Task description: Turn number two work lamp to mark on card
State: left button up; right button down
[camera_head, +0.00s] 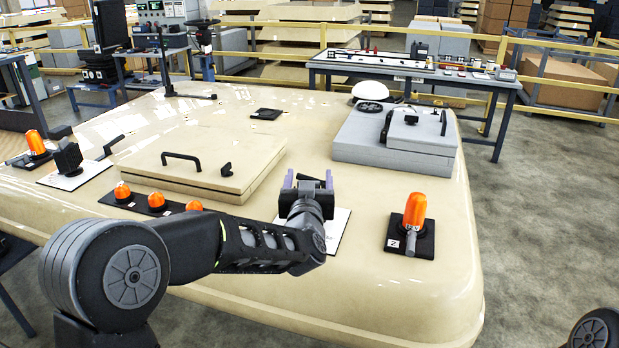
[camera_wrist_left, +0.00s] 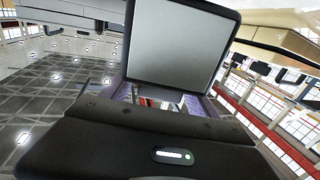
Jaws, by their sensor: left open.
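A white card (camera_head: 338,232) lies on the cream roof, partly hidden behind my left gripper (camera_head: 308,183). The left gripper is open above this card, its purple-lined fingers pointing up and away. A dark block shows by the fingers and appears to be the work lamp; the gripper hides most of it. In the left wrist view, a pale lamp face (camera_wrist_left: 180,45) in a black frame stands very close, just beyond the fingers (camera_wrist_left: 165,100). I cannot tell whether they touch it. Another black work lamp (camera_head: 69,157) stands on a white card (camera_head: 90,174) at the far left. Any marks are unreadable.
An orange beacon (camera_head: 415,212) on a black plate labelled 2 stands right of the gripper. Several orange domes (camera_head: 157,201) sit left of it. A cream hatch (camera_head: 205,160) and a grey box (camera_head: 380,140) lie behind.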

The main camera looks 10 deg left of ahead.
pick_arm(q)
jog(key=s+d+b, duration=0.1)
jog(key=s, duration=0.6)
jog(key=shift+d, duration=0.25)
pick_arm(e)
jog(key=shift+f, duration=0.6)
